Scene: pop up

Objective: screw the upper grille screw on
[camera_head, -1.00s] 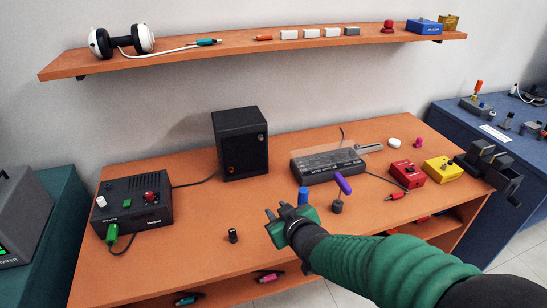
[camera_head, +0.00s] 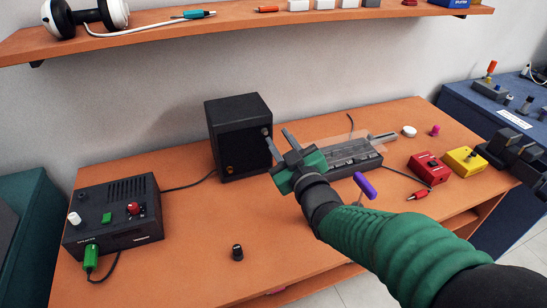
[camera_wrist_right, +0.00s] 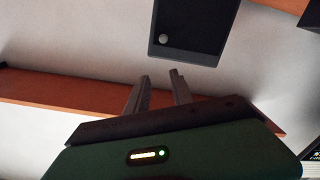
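The black speaker box (camera_head: 238,130) stands at the back middle of the table. A brassy grille screw (camera_head: 229,170) shows low on its front. At the upper right of that front, a small round spot (camera_head: 266,131) sits beside one fingertip; I cannot tell whether it is a screw or a hole. The wrist view shows a round grey screw-like piece (camera_wrist_right: 163,39) near the speaker's edge. My right gripper (camera_head: 277,134) is open, its fingers pointing at the speaker's right front. In the wrist view the gap between the fingers (camera_wrist_right: 159,76) looks empty. My left gripper is out of view.
A black control box (camera_head: 115,215) stands at left, with a black knob (camera_head: 238,252) in front. A purple-handled tool (camera_head: 364,185) stands beside my right arm. Red (camera_head: 428,167) and yellow (camera_head: 465,160) boxes lie at right. A shelf (camera_head: 230,27) runs above.

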